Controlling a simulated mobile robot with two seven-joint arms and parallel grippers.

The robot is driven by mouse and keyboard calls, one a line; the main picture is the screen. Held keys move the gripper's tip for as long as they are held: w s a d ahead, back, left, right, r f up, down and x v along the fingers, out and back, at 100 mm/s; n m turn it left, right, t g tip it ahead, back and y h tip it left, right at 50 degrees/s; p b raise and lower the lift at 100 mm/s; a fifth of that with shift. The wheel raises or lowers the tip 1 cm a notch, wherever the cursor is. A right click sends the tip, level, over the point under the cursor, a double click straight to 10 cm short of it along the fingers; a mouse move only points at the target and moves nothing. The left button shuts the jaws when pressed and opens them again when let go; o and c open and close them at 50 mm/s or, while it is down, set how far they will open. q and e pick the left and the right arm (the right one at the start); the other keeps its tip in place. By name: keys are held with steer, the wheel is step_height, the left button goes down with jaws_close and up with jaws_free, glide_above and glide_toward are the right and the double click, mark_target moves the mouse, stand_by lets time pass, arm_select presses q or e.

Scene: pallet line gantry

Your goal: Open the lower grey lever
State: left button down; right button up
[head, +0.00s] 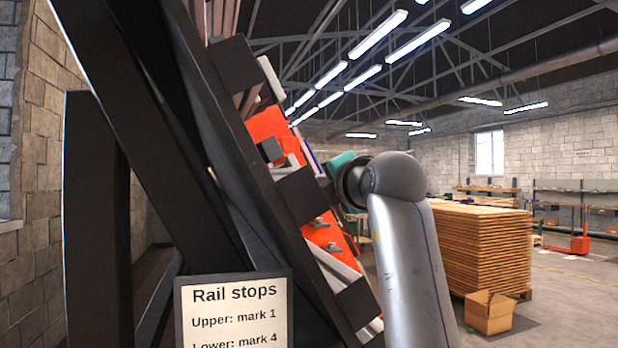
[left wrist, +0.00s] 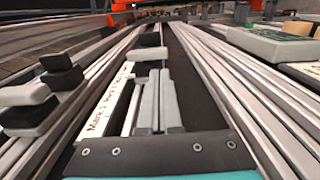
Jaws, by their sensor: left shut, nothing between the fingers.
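My left gripper (left wrist: 160,72) is shut and empty, its two grey fingers side by side in the left wrist view. They point along a dark channel between pale metal rails, next to a white scale strip (left wrist: 106,108) with printed marks. A small block with a pale top (left wrist: 150,53) sits just ahead of the fingertips; I cannot tell whether they touch. Grey-and-black lever-like pieces (left wrist: 28,96) stand on the left rails. I cannot tell which piece is the lower grey lever. In the head view the fingers are hidden. My right gripper is not in view.
A slanted dark frame (head: 150,130) fills the left of the head view, with orange panels (head: 268,125) behind it. A sign (head: 234,313) reads "Rail stops", upper mark 1, lower mark 4. Stacked boards (head: 483,250) and a carton (head: 489,313) stand right, with open floor beyond.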

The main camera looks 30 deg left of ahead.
arm_select(q)
steer(key=p+x, duration=0.2)
steer(key=x, duration=0.6)
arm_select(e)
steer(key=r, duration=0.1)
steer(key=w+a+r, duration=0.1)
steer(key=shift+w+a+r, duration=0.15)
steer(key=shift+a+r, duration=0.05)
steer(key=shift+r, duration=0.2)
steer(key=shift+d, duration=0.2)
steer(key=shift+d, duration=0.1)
